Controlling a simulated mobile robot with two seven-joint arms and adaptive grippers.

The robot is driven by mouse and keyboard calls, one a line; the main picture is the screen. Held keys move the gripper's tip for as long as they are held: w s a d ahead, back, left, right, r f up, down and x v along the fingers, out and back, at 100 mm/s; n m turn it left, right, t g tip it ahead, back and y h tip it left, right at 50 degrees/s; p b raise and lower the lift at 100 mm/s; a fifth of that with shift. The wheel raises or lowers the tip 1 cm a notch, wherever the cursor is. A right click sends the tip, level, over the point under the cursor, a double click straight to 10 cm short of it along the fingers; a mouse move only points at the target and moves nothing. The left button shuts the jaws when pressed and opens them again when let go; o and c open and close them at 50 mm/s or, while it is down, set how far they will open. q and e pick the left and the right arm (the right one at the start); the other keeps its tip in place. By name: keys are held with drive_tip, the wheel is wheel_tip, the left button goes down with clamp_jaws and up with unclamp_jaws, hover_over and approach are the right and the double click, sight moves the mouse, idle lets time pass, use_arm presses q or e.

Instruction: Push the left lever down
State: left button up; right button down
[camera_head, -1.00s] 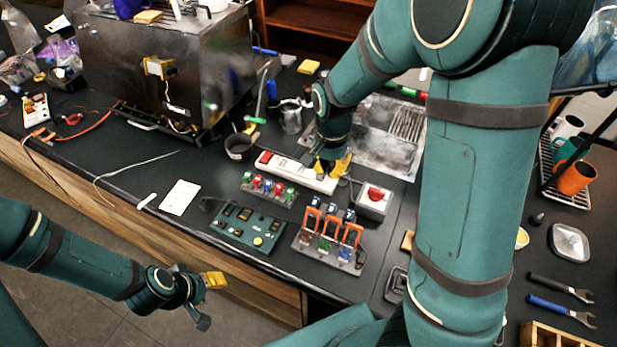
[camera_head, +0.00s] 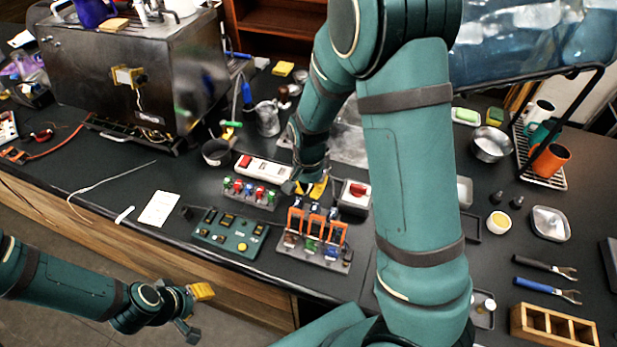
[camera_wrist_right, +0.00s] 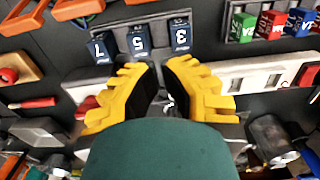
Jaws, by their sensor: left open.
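A lever panel (camera_head: 312,254) on the counter carries three upright orange-handled levers. The left lever (camera_head: 294,220) stands at its left end, in line with the other two. Blue number tags stand behind the handles; the wrist view shows the tag marked 3 (camera_wrist_right: 180,36) beside those marked 5 and 7. My right gripper (camera_head: 312,188) is just behind these tags, pointing down, with its yellow fingertips (camera_wrist_right: 163,72) almost together and nothing seen between them. Contact with the panel cannot be told. My left gripper (camera_head: 192,308) is open and empty, in front of the counter at lower left.
A row of coloured switches (camera_head: 250,193), a green button box (camera_head: 230,233) and a white power strip (camera_head: 263,169) lie left of the levers. A red-switch box (camera_head: 355,195) stands close on the right. My right arm hides part of the counter.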

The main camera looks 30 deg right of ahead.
drive_tip(key=shift+f, duration=0.95)
drive_tip(key=shift+s+a+r+p, duration=0.2)
drive_tip(key=shift+s+a+r, duration=0.1)
drive_tip(key=shift+s+a, duration=0.2)
drive_tip(key=shift+s+a+r+p, duration=0.15)
drive_tip(key=shift+s+a+r, duration=0.2)
drive_tip(key=shift+a, duration=0.25)
drive_tip(key=shift+s+a, duration=0.3)
drive_tip(key=shift+s, duration=0.05)
drive_tip(key=shift+r, duration=0.1)
